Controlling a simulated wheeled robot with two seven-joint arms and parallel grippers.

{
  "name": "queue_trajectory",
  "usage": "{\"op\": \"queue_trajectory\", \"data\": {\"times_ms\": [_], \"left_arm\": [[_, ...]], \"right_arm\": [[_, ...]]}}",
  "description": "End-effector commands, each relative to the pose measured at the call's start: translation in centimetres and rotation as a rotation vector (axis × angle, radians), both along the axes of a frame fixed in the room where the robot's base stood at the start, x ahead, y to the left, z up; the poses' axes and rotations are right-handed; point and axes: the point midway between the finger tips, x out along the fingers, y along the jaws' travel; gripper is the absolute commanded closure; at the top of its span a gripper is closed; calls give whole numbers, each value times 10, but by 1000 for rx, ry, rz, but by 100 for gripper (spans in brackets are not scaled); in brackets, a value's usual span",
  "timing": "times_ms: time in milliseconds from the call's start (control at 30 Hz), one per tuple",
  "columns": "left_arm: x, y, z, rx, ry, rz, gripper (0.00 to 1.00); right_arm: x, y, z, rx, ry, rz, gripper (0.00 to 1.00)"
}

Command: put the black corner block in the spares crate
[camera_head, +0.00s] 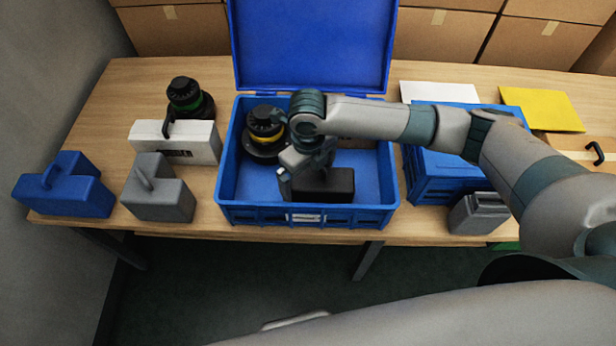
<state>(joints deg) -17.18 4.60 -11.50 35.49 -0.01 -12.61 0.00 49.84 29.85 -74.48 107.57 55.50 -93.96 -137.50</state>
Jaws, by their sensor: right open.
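The black corner block (328,184) lies inside the open blue crate (228,181), near its front wall. I take this crate, with its raised lid and a white label on the front, as the spares crate; the label is too small to read. My right gripper (287,188) is open and points down into the crate, at the left end of the block. The gripper and wrist hide part of the block, and I cannot tell whether they touch it. My left gripper is out of view.
A black round part with a yellow band (262,134) sits in the crate's back left. A grey block (158,190), a blue block (63,186), a white block (190,143) and a green-banded part (188,98) stand left. A second blue crate (440,180) stands right, partly behind my arm.

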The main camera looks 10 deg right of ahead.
Motion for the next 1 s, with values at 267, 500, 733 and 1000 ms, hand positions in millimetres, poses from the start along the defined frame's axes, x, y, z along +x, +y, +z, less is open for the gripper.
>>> {"op": "queue_trajectory", "data": {"times_ms": [267, 500, 733, 1000], "left_arm": [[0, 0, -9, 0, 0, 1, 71], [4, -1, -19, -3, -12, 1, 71], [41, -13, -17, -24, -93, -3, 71], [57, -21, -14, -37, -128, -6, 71]], "right_arm": [[2, 0, 29, 2, -5, 1, 0], [2, 0, 72, 2, -5, 1, 0], [1, 1, 106, 2, -3, 0, 0], [0, 0, 120, 1, 0, -1, 0]]}}
